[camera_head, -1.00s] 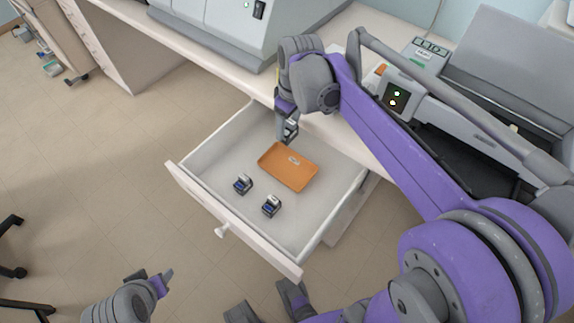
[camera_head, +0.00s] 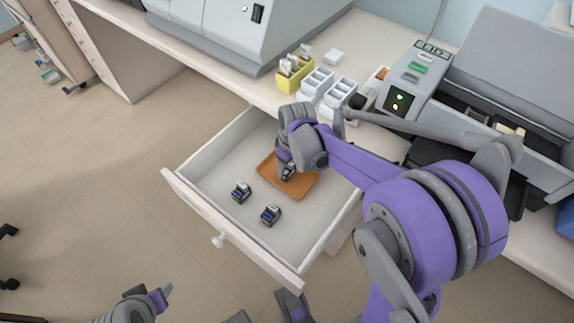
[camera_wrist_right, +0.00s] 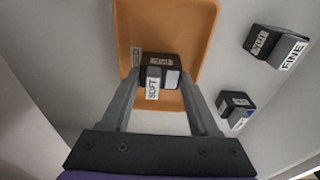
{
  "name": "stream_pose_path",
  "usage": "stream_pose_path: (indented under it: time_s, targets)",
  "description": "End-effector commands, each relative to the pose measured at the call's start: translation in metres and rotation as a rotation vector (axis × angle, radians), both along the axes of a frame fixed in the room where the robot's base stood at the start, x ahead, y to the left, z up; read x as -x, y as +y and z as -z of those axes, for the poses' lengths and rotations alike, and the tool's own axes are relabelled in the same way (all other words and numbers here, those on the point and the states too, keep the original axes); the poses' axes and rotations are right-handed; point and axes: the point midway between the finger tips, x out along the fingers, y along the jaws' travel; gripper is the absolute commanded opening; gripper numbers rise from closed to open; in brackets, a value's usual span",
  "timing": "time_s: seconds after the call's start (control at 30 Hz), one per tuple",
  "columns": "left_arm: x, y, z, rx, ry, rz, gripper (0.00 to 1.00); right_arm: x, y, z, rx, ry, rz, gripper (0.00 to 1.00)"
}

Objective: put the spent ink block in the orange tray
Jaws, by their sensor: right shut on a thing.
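The orange tray (camera_head: 301,187) lies inside the open drawer. It also fills the upper middle of the right wrist view (camera_wrist_right: 130,25). My right gripper (camera_head: 287,176) is over the tray, shut on a small dark ink block (camera_wrist_right: 160,68) with pale labels, one seeming to read SOFT. The block is between the fingertips, over the tray; I cannot tell whether it touches the tray floor. The gripper partly hides the tray in the head view. My left gripper (camera_head: 160,297) is low at the bottom left, away from the drawer; its jaw opening is unclear.
Two similar dark blocks stand on the drawer floor, one at left (camera_head: 241,191) and one nearer the front (camera_head: 270,215). The drawer's walls (camera_head: 225,225) surround them. A yellow rack (camera_head: 295,76) and white racks (camera_head: 317,84) stand on the counter above.

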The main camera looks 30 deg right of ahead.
Motion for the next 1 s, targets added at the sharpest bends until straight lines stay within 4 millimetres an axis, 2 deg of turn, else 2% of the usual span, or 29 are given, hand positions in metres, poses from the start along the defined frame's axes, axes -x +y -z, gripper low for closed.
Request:
stream_pose_path:
  time_s: [0.3, 0.33, 0.47, 0.77, 0.87, 1.0]
  targets:
    - [0.000, 0.000, 0.003, 0.000, 0.001, 0.000, 0.50, 0.000, 0.000, 0.004, 0.000, 0.000, 0.000, 0.06]
    - [0.000, 0.000, 0.002, 0.000, 0.001, 0.000, 0.50, 0.000, 0.000, 0.003, 0.000, 0.000, 0.000, 0.67]
    - [0.000, 0.000, 0.002, 0.000, 0.001, 0.000, 0.50, 0.000, 0.000, 0.002, 0.000, 0.000, 0.000, 0.90]
    - [0.000, 0.000, 0.001, 0.000, 0.000, 0.000, 0.50, 0.000, 0.000, 0.001, 0.000, 0.000, 0.000, 0.91]
    - [0.000, 0.000, -0.002, 0.000, -0.001, 0.000, 0.50, 0.000, 0.000, -0.006, 0.000, -0.001, 0.000, 0.91]
    - [0.000, 0.000, -0.007, 0.000, -0.002, 0.000, 0.50, 0.003, -0.001, -0.028, 0.000, -0.001, 0.001, 0.91]
